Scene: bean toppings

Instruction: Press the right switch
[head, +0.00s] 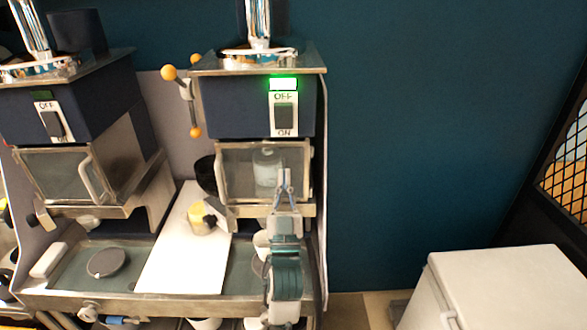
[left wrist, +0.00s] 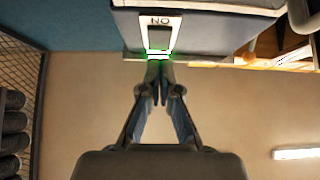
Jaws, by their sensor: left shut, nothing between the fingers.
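The right switch (head: 284,115) is a dark rocker on a white plate marked OFF above and ON below, on the right machine's dark blue front. A green light (head: 283,84) glows above it. My left gripper (head: 285,176) is shut and empty, its fingers pointing up in front of the machine's glass door, below the switch in the picture. In the left wrist view a switch plate (left wrist: 160,36) appears upside down, with a green glow beside the tips of my left gripper (left wrist: 158,70); I cannot tell whether they touch. My right gripper is not in view.
The left machine's switch (head: 52,124) has a dark, unlit indicator above it. A cup with yellowish contents (head: 198,220) stands on a white board (head: 180,262) between the machines. A white chest (head: 500,285) is at lower right. The wall area right of the machine is clear.

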